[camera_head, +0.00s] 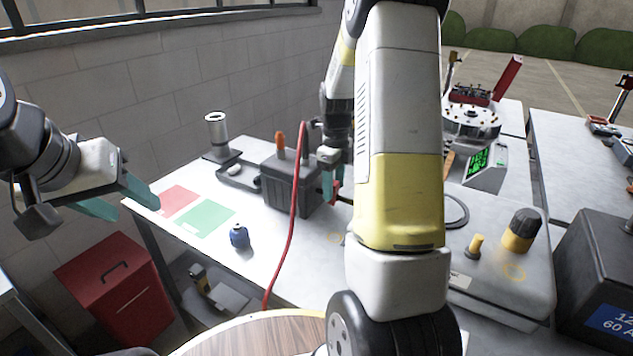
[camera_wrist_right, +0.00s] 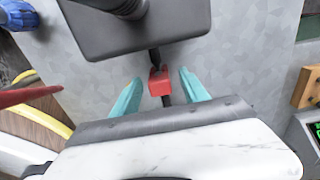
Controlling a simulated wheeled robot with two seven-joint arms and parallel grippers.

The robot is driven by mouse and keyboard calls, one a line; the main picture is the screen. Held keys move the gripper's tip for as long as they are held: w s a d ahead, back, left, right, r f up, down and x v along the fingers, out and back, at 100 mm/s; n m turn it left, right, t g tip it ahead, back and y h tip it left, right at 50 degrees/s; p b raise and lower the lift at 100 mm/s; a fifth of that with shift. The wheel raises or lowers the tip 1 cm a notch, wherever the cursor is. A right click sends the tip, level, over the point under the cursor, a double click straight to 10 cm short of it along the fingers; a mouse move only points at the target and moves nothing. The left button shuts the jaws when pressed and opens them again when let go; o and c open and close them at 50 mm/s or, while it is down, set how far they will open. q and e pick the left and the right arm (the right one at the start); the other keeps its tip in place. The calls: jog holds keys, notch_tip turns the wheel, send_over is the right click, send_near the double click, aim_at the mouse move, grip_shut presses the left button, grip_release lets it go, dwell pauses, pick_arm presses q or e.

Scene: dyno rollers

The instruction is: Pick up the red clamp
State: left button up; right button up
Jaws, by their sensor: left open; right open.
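The red clamp (camera_wrist_right: 160,82) lies at the edge of a dark box in the right wrist view, on the grey table top. My right gripper (camera_wrist_right: 160,92) is open, with its teal fingers on either side of the clamp and gaps between. In the head view the clamp (camera_head: 336,186) shows only as a small red patch beside my right gripper (camera_head: 330,188), partly hidden by my right arm. My left gripper (camera_head: 122,204) is open and empty, off the left end of the table.
A dark battery box (camera_head: 290,182) stands close by the clamp, with a red cable (camera_head: 292,240) hanging over the table's front edge. A black-and-yellow knob (camera_head: 521,231) is right.

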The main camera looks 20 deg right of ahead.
jog(key=shift+f, duration=0.1)
jog(key=shift+c, duration=0.4)
grip_shut()
